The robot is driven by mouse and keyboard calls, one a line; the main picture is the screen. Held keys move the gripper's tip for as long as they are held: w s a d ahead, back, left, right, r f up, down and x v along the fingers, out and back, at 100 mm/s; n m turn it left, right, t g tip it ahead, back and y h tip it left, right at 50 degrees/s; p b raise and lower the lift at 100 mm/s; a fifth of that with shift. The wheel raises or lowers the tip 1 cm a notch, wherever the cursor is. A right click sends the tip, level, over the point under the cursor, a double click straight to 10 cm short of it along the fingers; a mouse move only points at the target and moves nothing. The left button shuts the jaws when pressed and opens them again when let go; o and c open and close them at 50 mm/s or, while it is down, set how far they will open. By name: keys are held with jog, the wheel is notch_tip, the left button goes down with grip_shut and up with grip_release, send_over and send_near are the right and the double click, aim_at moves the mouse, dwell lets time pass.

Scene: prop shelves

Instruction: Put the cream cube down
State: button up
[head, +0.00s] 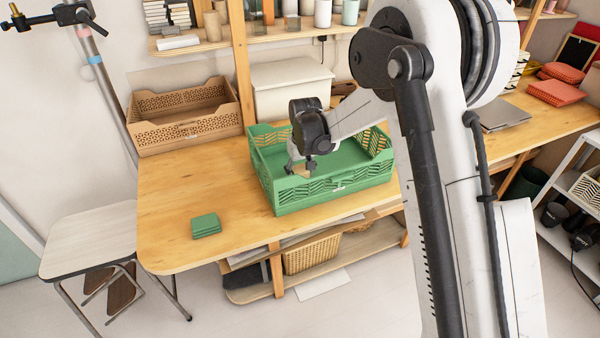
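My gripper (301,168) points down over the near-left part of the green crate (334,192), close to its front wall. A small tan patch shows at the fingertips. It is too small to tell whether this is the cream cube or how the fingers stand around it. No cream cube can be made out clearly elsewhere. The green crate is open-topped, with patterned cut-out walls, and stands on the wooden table (185,185).
A tan slotted crate (185,122) stands at the table's back left. A lidded cream box (291,90) is behind the green crate. A small green stack (206,225) lies near the front edge. The table's left half is mostly clear. A wooden post (240,60) rises at the back.

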jog(key=o, duration=1.2)
notch_tip(320, 180, up, 12)
jog(key=s+p, duration=0.1)
jog(key=s, duration=0.1)
jog(key=s+d+r+m+t, duration=0.1)
jog(key=s+d+r, duration=0.6)
jog(key=d+r, duration=0.15)
jog(key=s+d+m+t, duration=0.1)
jog(key=s+d, duration=0.3)
jog(key=s, duration=0.5)
jog(key=s+d+r+m+t, duration=0.1)
jog(key=s+d, duration=0.3)
jog(key=s, duration=0.5)
jog(key=s+d+r+m+t, duration=0.1)
jog(key=s+d, duration=0.3)
jog(key=s, duration=0.6)
jog(key=shift+d+r+m+t+h, duration=0.3)
jog(key=shift+d+t+h, duration=0.1)
jog(key=shift+t, duration=0.4)
